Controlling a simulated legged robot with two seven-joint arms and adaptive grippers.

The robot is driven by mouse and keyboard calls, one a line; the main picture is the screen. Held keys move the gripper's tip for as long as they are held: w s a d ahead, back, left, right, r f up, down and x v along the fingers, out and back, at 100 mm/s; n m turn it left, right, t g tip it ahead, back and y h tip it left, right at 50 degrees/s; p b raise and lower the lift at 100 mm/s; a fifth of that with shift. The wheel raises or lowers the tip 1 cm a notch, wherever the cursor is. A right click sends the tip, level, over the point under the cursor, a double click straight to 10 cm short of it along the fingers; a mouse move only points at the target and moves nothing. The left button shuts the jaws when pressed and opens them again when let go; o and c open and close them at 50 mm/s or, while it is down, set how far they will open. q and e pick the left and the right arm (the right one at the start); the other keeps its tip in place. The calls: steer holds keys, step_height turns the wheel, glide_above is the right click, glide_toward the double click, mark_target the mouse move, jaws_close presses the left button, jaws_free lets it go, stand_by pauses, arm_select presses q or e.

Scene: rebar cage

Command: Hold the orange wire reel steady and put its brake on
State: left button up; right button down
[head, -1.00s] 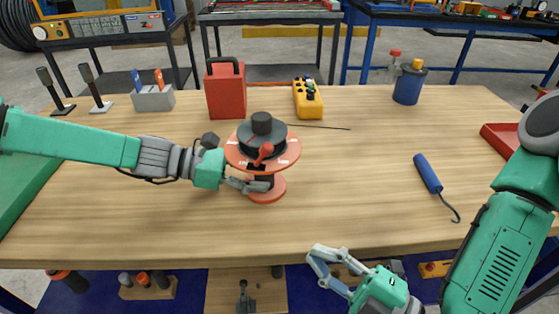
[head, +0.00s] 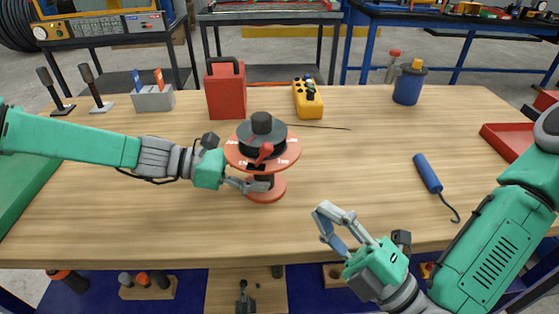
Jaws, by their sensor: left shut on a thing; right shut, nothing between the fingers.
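The orange wire reel (head: 234,154) stands upright left of the table's middle, with dark wire wound around its black hub. A red lever (head: 265,151) sits on the near side of its upper disc, beside small white markings too small to read surely. My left gripper (head: 262,183) reaches in from the left and is shut on the reel's stem, between the upper disc and the round orange foot. My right gripper (head: 323,222) is shut and empty over the table's front edge, to the right of and nearer than the reel, apart from it.
A red can (head: 226,92) and a yellow control box (head: 308,99) stand behind the reel. A loose wire end (head: 320,127) points right from it. A blue-handled hook (head: 428,174) lies at right. The wooden table (head: 350,165) between reel and hook is clear.

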mark_target(270, 154)
steer(key=x, duration=1)
steer(key=shift+w+a, duration=0.15)
steer(key=shift+w, duration=0.1)
